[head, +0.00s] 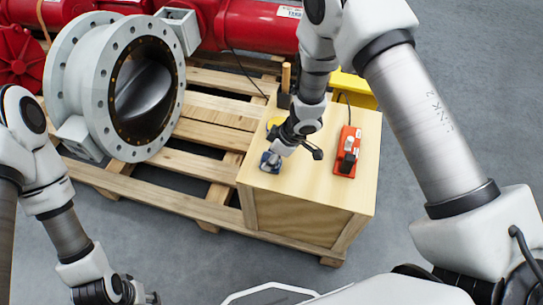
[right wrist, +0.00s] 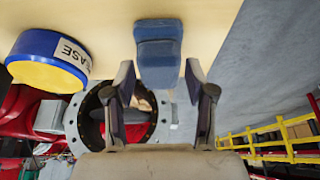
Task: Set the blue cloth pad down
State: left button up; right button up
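The blue cloth pad (head: 270,161) is at the front left of the wooden box top (head: 318,195). In the right wrist view the blue pad (right wrist: 158,50) rests against the pale box top, between my right gripper's fingertips (right wrist: 159,75). These fingers are spread, with narrow gaps showing on both sides of the pad. In the head view my right gripper (head: 283,150) is low over the box, right beside the pad. My left gripper (head: 140,295) is at the bottom left, away from the box, and its fingers are too small and cut off to read.
A blue and yellow grease tin (right wrist: 48,60) stands near the pad. A red tool (head: 347,152) lies on the box's right side. A flanged grey valve (head: 105,85) sits on a wooden pallet (head: 185,205) to the left. The floor in front is clear.

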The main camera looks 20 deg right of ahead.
jog(key=p+v, duration=0.4)
jog(key=v, duration=0.7)
jog(key=s+f+m+g, duration=0.1)
jog(key=s+f+m, duration=0.8)
jog(key=s, duration=0.6)
jog(key=s+d+f+m+g+h, duration=0.2)
jog(key=s+d+f+m+h, duration=0.15)
jog(key=s+d, duration=0.45)
notch_tip(320, 180, up, 7)
jog(key=s+a+p, duration=0.1)
jog(key=a+p, duration=0.1)
jog(key=p, duration=0.5)
jog(key=shift+s+n, duration=0.35)
jog(key=shift+n, duration=0.1)
jog(key=shift+f, duration=0.1)
